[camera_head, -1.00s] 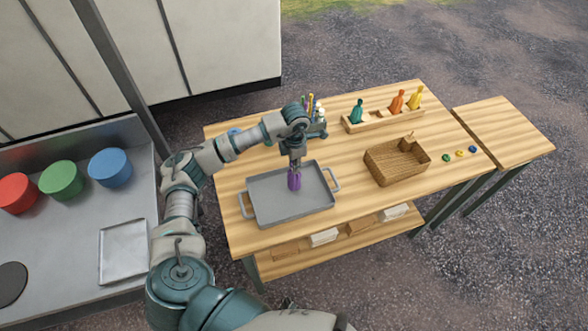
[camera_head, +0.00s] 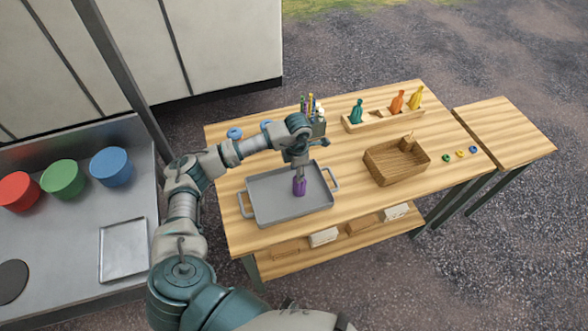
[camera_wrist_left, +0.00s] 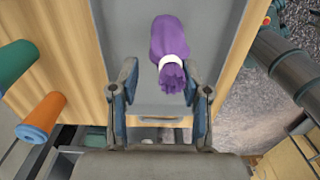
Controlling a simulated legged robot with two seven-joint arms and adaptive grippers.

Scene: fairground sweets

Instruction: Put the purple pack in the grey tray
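The purple pack (camera_head: 299,187) is at the grey tray (camera_head: 268,211), over its right half, and looks set on the tray floor. In the left wrist view the purple pack (camera_wrist_left: 172,40) has a white band and a gathered end towards me. My left gripper (camera_head: 299,168) is right above the pack. In the left wrist view its fingers (camera_wrist_left: 160,84) stand apart, with a gap between the left finger and the gathered end; the right finger is close to the pack, and I cannot tell if it touches. My right gripper is not in view.
A holder with pens (camera_head: 312,107) and blue rings (camera_head: 235,133) lie behind my arm. Small coloured rings (camera_head: 460,153) lie at the right edge.

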